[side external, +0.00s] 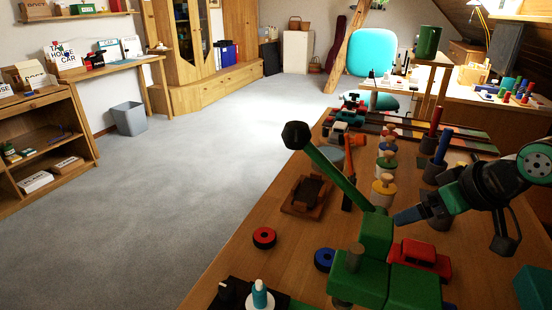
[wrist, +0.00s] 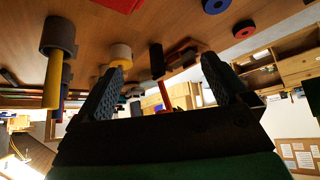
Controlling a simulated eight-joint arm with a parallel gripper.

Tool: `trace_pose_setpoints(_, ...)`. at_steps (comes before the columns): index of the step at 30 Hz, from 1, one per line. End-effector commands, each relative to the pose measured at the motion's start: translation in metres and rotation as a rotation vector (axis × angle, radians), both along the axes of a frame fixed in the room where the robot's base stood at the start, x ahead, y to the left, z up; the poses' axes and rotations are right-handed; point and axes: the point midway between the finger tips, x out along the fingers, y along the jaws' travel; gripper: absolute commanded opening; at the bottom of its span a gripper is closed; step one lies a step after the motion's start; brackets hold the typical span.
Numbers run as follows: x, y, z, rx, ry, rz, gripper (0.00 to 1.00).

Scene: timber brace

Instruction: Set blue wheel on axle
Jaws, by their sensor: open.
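The blue wheel (side external: 325,259) lies flat on the wooden table, left of a green block assembly (side external: 376,232). It also shows at the top edge of the wrist view (wrist: 215,5). A red wheel (side external: 264,238) lies further left, and also shows in the wrist view (wrist: 243,33). A slanted green bar with a black end rises from the green assembly. I cannot tell for sure which part is the axle. My gripper (side external: 408,215) is above the table, behind the green assembly and apart from the blue wheel. In the wrist view its fingers (wrist: 163,82) are spread, with nothing held between them.
Several pegs with coloured rings (side external: 384,188) and grey cups holding coloured cylinders (side external: 433,168) stand further back. A brown tray (side external: 308,194) sits near the left edge. A teal-topped peg (side external: 260,294) is at the front.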

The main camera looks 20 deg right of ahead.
Motion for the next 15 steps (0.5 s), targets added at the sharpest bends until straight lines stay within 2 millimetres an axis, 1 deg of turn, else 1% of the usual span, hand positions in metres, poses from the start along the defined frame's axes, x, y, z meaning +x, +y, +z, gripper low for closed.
trace_pose_setpoints(7, 0.000, 0.000, 0.000, 0.001, 0.000, -0.001, 0.95)
trace_pose_setpoints(10, 0.002, 0.002, 0.000, 0.037, 0.010, -0.038, 0.95)
trace_pose_setpoints(13, 0.009, 0.007, -0.002, 0.151, 0.047, -0.163, 0.95)
trace_pose_setpoints(15, 0.017, 0.013, -0.005, 0.280, 0.093, -0.312, 0.95)
